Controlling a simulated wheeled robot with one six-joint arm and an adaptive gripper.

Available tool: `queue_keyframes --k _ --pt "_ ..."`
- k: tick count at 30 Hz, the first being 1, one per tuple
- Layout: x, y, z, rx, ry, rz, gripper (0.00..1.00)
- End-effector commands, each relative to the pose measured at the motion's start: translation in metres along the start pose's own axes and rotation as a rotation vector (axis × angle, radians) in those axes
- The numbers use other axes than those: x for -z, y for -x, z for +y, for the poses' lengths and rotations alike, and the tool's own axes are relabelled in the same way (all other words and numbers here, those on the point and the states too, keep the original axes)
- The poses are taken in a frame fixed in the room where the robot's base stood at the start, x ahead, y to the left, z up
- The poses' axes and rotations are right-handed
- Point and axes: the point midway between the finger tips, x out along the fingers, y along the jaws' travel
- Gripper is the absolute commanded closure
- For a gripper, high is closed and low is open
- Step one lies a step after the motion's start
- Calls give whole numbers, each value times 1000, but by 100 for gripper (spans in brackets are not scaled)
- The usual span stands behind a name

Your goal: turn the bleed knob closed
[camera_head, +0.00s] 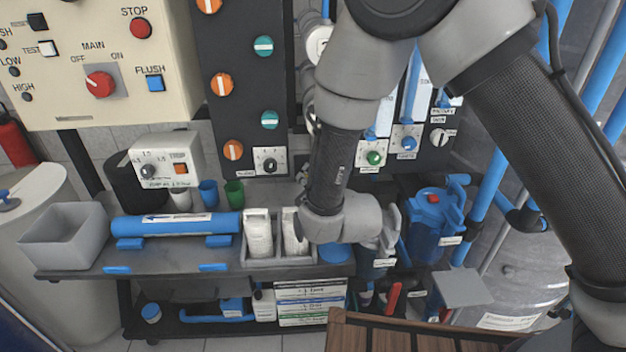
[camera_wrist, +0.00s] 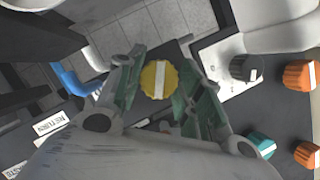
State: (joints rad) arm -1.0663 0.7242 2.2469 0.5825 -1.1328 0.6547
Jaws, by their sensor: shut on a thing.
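A round yellow knob with a white stripe (camera_wrist: 159,78) sits between the fingers of my gripper (camera_wrist: 160,90) in the wrist view. The stripe runs nearly up and down there. The green-lined fingers stand on either side of the knob, shut on it. Its label is not readable, so I cannot confirm from print that it is the bleed knob. In the head view my arm hides the yellow knob, and the fingers are not clear.
A black panel of orange knobs (camera_head: 222,84) and teal knobs (camera_head: 263,46) is left of my arm. A green knob (camera_head: 374,158) and blue knob (camera_head: 408,143) are right of it. A blue filter housing (camera_head: 428,225) stands further right. The shelf (camera_head: 85,262) holds a grey bin (camera_head: 63,237).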

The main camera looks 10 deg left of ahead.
Motion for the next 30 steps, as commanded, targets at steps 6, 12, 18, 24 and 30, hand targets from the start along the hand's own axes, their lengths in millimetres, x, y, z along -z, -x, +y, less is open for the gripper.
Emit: queue_keyframes --k 6,12,18,24,30 --pt "1 0 0 4 -13 2 87" --pt "1 0 0 4 -13 2 87" --pt "1 0 0 4 -12 2 42" --pt "0 0 0 4 -12 1 42" --pt "0 10 -1 5 -11 -1 42"
